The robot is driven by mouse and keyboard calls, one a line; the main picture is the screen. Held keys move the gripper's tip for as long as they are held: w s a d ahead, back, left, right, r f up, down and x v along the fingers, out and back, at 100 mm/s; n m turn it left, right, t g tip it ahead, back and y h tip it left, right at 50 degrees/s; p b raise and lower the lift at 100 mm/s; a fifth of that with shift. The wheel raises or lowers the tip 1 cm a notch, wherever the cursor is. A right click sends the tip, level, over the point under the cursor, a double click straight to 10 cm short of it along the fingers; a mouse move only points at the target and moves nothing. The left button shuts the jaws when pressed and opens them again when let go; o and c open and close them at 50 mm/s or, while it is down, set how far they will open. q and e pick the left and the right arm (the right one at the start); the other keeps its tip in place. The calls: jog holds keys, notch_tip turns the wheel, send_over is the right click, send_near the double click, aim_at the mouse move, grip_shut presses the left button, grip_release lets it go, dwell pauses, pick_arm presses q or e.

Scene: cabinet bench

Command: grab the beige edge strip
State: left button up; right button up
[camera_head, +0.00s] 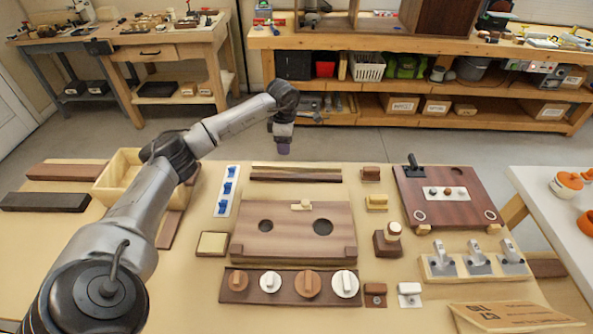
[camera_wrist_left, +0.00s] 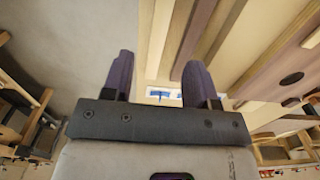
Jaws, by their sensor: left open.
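The beige edge strip (camera_head: 297,168) is long and thin and lies along the far edge of the bench top. A dark brown strip (camera_head: 297,178) lies parallel on its near side. My left gripper (camera_head: 284,150) hangs just past the far bench edge, beside the strips and apart from them. In the left wrist view its two fingers (camera_wrist_left: 160,80) are spread with nothing held between them. Pale and brown bands run lengthwise beyond the fingers there; I cannot tell which pale band is the strip. My right gripper is out of view.
A brown board with holes (camera_head: 292,230) lies nearer on the bench. A white plate with blue parts (camera_head: 227,191) is left of the strips. A pale wooden box (camera_head: 120,172) stands at the left. Small brown blocks (camera_head: 371,173) stand to the right. Open floor lies beyond the bench.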

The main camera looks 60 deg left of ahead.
aim_at(286, 164)
pick_arm(q)
jog(key=shift+f+b, duration=0.35)
jog(key=shift+f, duration=1.55)
notch_tip(286, 164, down, 4)
jog(key=shift+d+f+b, duration=0.1)
jog(key=shift+b, duration=0.95)
jog(key=shift+f, duration=0.5)
jog(key=shift+c, duration=1.3)
grip_shut()
